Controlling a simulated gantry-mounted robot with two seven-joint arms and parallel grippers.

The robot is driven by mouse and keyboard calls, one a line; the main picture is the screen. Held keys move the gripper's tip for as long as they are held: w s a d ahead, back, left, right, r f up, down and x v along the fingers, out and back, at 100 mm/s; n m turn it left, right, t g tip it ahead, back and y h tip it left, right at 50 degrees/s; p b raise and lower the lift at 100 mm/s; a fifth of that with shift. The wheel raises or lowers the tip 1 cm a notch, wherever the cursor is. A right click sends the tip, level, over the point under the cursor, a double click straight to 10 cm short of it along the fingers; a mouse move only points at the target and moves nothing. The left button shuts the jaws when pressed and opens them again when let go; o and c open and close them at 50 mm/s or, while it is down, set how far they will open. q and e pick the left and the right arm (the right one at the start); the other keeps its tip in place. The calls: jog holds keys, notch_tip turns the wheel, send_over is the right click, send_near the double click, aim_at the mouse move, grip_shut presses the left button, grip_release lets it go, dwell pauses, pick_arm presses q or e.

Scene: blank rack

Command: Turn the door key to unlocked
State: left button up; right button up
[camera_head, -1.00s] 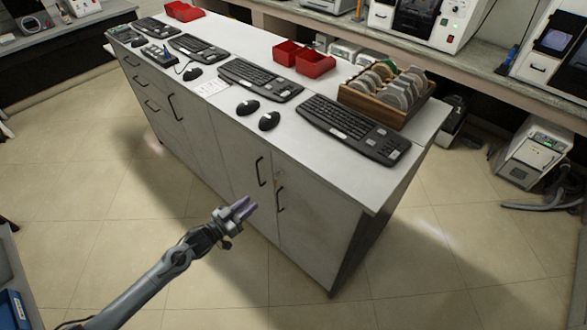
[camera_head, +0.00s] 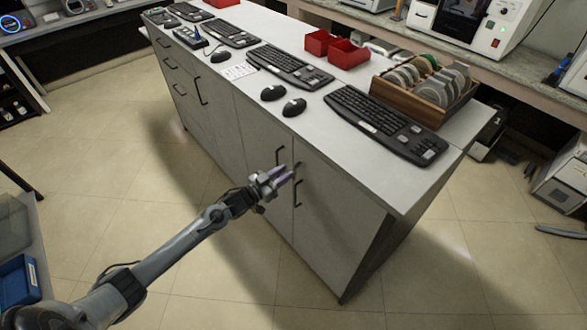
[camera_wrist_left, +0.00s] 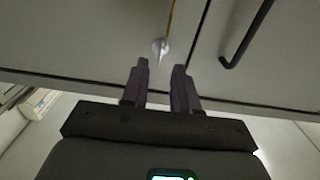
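The door key (camera_wrist_left: 160,46) is a small silvery piece on the cabinet front. It shows in the left wrist view, just ahead of and between my fingertips, beside a thin yellowish line at the door seam. My left gripper (camera_head: 283,176) is in front of the cabinet doors, near the two black handles. It also shows in the left wrist view (camera_wrist_left: 160,67) with its two fingers apart and nothing between them. The fingertips look apart from the key. In the head view the key is too small to make out surely. My right gripper is in no view.
A black bar handle (camera_wrist_left: 246,36) stands right of the key in the wrist view. The white countertop (camera_head: 220,85) carries keyboards, mice, red bins (camera_head: 348,54) and a wooden rack (camera_head: 413,108). The tiled floor (camera_head: 215,280) before the cabinet is clear.

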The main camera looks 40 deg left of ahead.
pick_arm(q)
jog(key=shift+w+d+b, duration=0.2)
jog(key=shift+w+d, duration=0.05)
jog(key=shift+w, duration=0.95)
jog(key=shift+w+d+b, duration=0.15)
jog(key=shift+w+d, duration=0.05)
jog(key=shift+w, duration=0.95)
grip_shut()
